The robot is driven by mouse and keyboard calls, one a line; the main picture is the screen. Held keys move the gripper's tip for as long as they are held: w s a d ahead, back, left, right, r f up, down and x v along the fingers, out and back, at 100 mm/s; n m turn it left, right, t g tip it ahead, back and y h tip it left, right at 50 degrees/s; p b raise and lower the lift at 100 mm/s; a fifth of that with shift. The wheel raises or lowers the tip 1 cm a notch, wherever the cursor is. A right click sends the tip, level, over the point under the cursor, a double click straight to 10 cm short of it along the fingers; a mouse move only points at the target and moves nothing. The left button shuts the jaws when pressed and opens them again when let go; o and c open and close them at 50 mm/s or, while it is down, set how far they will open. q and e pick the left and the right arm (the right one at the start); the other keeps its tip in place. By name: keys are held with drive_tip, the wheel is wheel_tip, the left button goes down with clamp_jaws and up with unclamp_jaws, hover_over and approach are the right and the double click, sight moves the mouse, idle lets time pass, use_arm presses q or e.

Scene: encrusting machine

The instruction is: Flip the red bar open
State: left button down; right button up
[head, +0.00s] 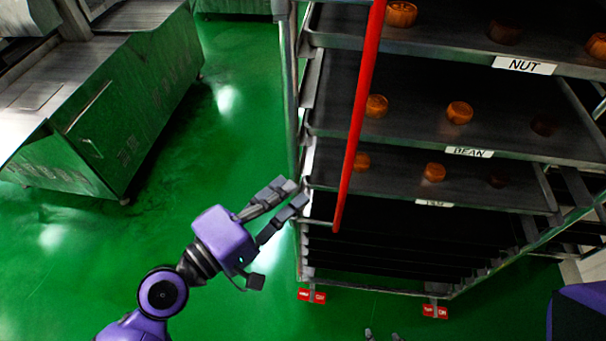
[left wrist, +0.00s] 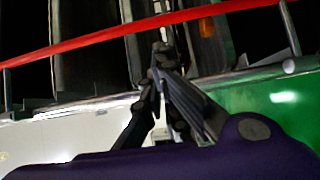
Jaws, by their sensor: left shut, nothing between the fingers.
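The red bar (head: 358,115) runs nearly upright down the front of the tray rack in the head view, its lower end free-looking in front of the lower shelves. In the left wrist view the red bar (left wrist: 110,34) crosses slantwise just beyond the fingertips. My left gripper (head: 291,193) is beside the rack's left post, left of the bar's lower end, apart from the bar in the head view. It is shut and empty; its fingers (left wrist: 162,55) show in the left wrist view. Two small tips at the bottom edge of the head view appear to be my right gripper (head: 383,336), mostly cut off.
The metal rack (head: 289,95) holds trays with round orange cakes and labels such as NUT (head: 524,65) and BEAN (head: 469,152). Red tags (head: 311,296) mark its wheels. A metal machine (head: 120,120) stands at the left. Green floor (head: 235,120) between them is clear.

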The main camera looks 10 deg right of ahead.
use_arm(q)
drive_tip(key=p+x, duration=0.2)
drive_tip(key=x, duration=0.7)
drive_tip(key=shift+d, duration=0.15)
